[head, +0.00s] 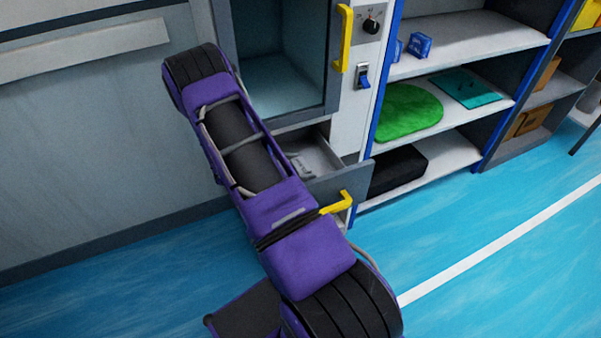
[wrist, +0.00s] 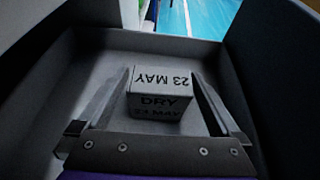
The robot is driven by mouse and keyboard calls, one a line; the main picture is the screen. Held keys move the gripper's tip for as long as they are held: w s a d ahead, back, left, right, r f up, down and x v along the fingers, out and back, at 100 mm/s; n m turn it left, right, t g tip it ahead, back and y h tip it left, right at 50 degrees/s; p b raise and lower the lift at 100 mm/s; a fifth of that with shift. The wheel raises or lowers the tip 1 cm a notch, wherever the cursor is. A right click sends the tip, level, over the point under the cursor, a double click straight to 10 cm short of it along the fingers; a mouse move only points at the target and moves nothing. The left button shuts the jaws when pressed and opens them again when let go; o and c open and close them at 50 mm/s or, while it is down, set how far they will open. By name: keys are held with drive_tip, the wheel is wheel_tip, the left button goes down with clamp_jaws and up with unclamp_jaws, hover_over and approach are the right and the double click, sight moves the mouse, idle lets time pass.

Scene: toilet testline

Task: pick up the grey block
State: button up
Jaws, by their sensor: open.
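The grey block (wrist: 162,80) lies in an open drawer (wrist: 90,50) in the wrist view. Its top reads "23 MAY" upside down, and its near side reads "DRY" with another date line. My gripper (wrist: 160,73) is open, with one finger on each side of the block. Narrow gaps seem to show beside it; I cannot tell whether either finger touches. In the head view the drawer (head: 352,182) is pulled out below an open cabinet compartment, and my purple arm hides part of it. The block is not clear there.
The drawer walls stand close around my gripper. The drawer has a yellow handle (head: 337,203); another yellow handle (head: 344,38) is above. Shelves to the right hold a green round mat (head: 408,112), a teal flat item (head: 466,88) and a black box (head: 397,170). Blue floor is free at right.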

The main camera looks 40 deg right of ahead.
drive_tip(key=shift+d, duration=0.1)
drive_tip(key=c, duration=1.2)
drive_tip(key=shift+c, duration=0.5)
